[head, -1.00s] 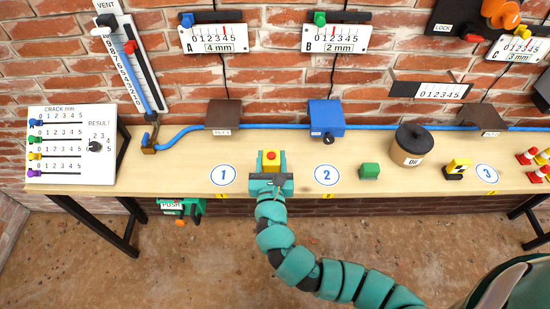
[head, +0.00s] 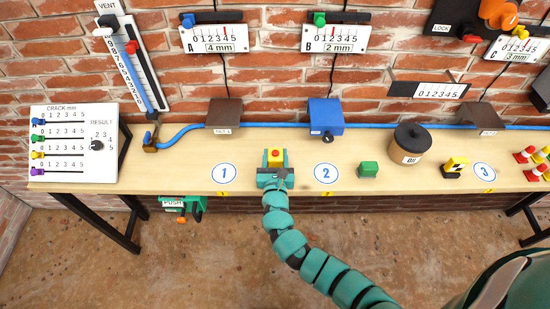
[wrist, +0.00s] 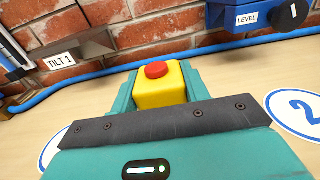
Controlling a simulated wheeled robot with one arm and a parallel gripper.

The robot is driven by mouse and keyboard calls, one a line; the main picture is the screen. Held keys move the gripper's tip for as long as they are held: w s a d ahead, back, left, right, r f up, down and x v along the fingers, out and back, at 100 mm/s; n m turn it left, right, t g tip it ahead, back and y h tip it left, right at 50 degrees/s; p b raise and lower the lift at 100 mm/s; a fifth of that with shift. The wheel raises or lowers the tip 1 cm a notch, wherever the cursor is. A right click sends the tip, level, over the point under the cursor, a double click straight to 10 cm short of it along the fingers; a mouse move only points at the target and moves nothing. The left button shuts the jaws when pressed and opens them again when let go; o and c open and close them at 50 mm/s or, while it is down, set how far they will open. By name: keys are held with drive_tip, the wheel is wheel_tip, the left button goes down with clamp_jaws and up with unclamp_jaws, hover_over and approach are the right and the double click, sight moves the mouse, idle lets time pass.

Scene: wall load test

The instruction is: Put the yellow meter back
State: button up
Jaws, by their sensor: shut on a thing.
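The yellow meter (head: 275,157) is a small yellow box with a red button on top. In the wrist view the yellow meter (wrist: 160,91) stands upright between my teal jaws. My gripper (head: 274,165) is shut on it, over the bench between the round marks 1 and 2. The lower part of the meter is hidden by my gripper in both views. I cannot tell whether it touches the bench top.
A blue box (head: 326,117) and a blue hose (head: 380,126) lie behind. Round mark 1 (head: 224,173) and round mark 2 (head: 326,173) are uncovered.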

drive_tip(key=shift+f, duration=0.45)
drive_tip(key=shift+f, duration=0.2)
drive_tip(key=o, duration=1.3)
drive_tip(key=shift+r, duration=0.2)
drive_tip(key=s+b, duration=0.4)
drive_tip(key=s, duration=0.8)
